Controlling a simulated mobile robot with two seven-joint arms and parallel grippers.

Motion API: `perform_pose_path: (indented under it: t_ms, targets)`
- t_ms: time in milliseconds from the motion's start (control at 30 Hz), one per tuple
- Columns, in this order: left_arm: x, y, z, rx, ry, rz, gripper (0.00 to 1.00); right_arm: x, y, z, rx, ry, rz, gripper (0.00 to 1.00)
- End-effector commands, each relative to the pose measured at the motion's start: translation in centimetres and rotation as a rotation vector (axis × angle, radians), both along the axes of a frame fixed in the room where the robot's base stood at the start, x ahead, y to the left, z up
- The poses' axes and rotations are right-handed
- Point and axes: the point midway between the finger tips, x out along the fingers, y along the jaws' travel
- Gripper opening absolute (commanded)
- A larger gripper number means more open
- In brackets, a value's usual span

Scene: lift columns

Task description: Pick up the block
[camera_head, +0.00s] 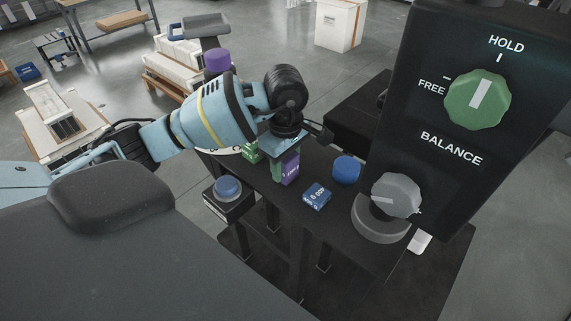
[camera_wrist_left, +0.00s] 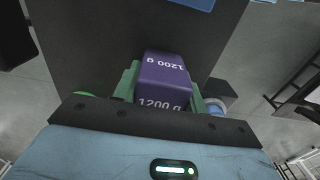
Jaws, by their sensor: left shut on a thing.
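A purple block (camera_head: 290,168) marked 1200 g is at the black table, below my left wrist in the head view. In the left wrist view the purple block (camera_wrist_left: 162,82) sits between the two green fingers of my left gripper (camera_wrist_left: 163,92), one on each side. My left gripper (camera_head: 285,163) is shut on this block and comes down from above. I cannot tell whether the block's underside touches the table. A blue block (camera_head: 317,196) with white lettering lies on the table, to the right of the purple one. My right gripper is not in view.
A blue round piece (camera_head: 346,169) and a grey knob (camera_head: 396,195) stand to the right. A tall black panel (camera_head: 450,125) with a green dial (camera_head: 477,99) rises there. A green object (camera_head: 250,151) is behind the gripper.

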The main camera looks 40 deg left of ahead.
Motion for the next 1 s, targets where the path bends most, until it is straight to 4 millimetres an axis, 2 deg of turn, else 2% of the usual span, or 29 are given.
perform_pose_path:
  t_ms: [367, 667, 1000]
  targets:
    - [0.2, 0.0, 0.8, -0.002, -0.008, 0.0, 0.0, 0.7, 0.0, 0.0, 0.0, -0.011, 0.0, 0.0]
    - [0.2, 0.1, 3.8, -0.001, -0.008, 0.001, 0.0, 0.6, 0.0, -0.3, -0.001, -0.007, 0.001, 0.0]
    - [-4.3, 1.5, 4.0, 0.001, -0.003, 0.0, 0.0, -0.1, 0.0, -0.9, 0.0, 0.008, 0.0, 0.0]
